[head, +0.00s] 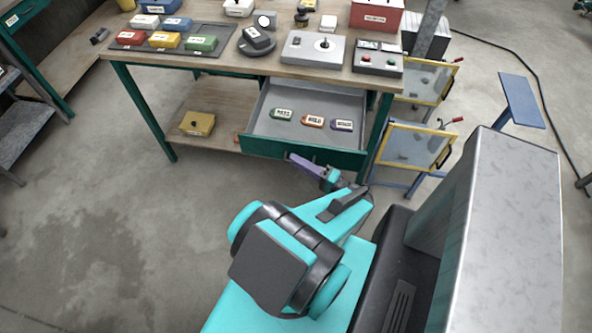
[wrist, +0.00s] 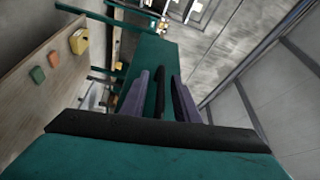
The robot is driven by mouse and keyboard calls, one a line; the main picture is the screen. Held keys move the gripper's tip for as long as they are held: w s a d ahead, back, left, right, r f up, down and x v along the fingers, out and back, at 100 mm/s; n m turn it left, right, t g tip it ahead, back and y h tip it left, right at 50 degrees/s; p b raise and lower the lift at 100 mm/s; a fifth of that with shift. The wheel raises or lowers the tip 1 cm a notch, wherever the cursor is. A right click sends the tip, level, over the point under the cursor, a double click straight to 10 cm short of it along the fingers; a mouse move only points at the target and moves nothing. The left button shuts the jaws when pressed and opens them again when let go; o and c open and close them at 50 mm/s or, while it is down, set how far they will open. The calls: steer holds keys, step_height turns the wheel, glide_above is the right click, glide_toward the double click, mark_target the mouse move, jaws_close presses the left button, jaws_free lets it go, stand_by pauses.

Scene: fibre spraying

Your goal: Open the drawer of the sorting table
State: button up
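The sorting table (head: 232,58) has a wooden top and green legs. Its grey drawer (head: 262,122) stands pulled out well beyond the table edge, with its green front (head: 350,160) toward me. Several labelled tags lie inside, one green, one orange and one purple. My gripper (head: 304,163) is at the lower edge of the drawer front, near its middle. In the wrist view, its purple, dark-padded fingers (wrist: 167,95) are a little apart over a green surface.
Coloured boxes (head: 165,40) and grey devices (head: 312,47) stand on the tabletop. A yellow box (head: 197,124) lies on the lower shelf. Yellow-framed panels (head: 415,146) and a blue stand (head: 521,101) are to the right.

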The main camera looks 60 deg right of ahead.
steer(key=shift+s, duration=0.1)
steer(key=s+a+b, duration=0.1)
steer(key=s+b, duration=0.2)
steer(key=s, duration=0.4)
steer(key=shift+f, duration=0.3)
stand_by(0.3)
steer(key=shift+s, duration=0.1)
stand_by(0.6)
